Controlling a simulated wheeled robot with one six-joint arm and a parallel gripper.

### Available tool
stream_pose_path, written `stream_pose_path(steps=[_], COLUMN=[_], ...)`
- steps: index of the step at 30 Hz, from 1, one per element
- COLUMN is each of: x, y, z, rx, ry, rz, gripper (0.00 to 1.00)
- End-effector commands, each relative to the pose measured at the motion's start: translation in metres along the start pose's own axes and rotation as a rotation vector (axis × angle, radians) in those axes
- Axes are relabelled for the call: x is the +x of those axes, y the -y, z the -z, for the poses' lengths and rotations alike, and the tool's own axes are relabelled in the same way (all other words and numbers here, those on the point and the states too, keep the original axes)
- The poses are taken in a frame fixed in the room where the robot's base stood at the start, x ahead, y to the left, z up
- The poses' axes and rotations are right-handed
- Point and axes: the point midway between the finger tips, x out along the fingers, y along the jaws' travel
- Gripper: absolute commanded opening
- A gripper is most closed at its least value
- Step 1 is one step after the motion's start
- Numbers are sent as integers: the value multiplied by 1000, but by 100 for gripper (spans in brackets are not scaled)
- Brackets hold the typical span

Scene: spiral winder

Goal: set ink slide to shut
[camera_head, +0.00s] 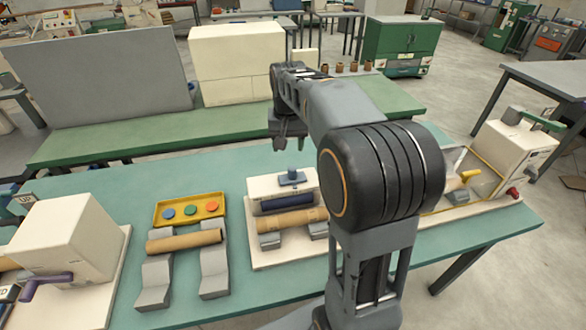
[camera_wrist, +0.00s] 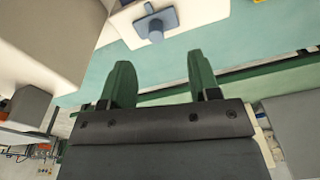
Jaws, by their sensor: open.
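The likely ink slide is a blue knob on a flat blue plate (camera_head: 292,177), on top of a cream box (camera_head: 262,186) above a dark blue roller (camera_head: 290,203). A brown cardboard tube (camera_head: 292,220) lies in front of it on grey supports. The wrist view shows the blue knob (camera_wrist: 156,24) at the top, beyond the fingertips. My gripper (camera_head: 288,143) hangs above and behind the box, apart from the knob. Its two green fingers (camera_wrist: 161,75) are spread with nothing between them. The slide's position is too small to tell.
A yellow tray with coloured discs (camera_head: 190,222) and a tube on grey cradles (camera_head: 184,241) lie to the left. A cream machine with a purple handle (camera_head: 65,240) stands farther left, another cream machine (camera_head: 510,150) at right.

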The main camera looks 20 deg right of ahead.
Motion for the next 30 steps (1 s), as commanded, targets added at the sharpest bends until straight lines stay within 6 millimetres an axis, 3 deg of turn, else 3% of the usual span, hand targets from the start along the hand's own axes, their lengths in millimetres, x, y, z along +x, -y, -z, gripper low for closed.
stream_pose_path(steps=[3,9,14,30], x=[6,14,32,126], y=[-6,-12,-14,-15], z=[28,49,51,43], rx=[58,109,118,116], ry=[36,67,74,72], rz=[-11,-20,-22,-22], gripper=[56,56,56,56])
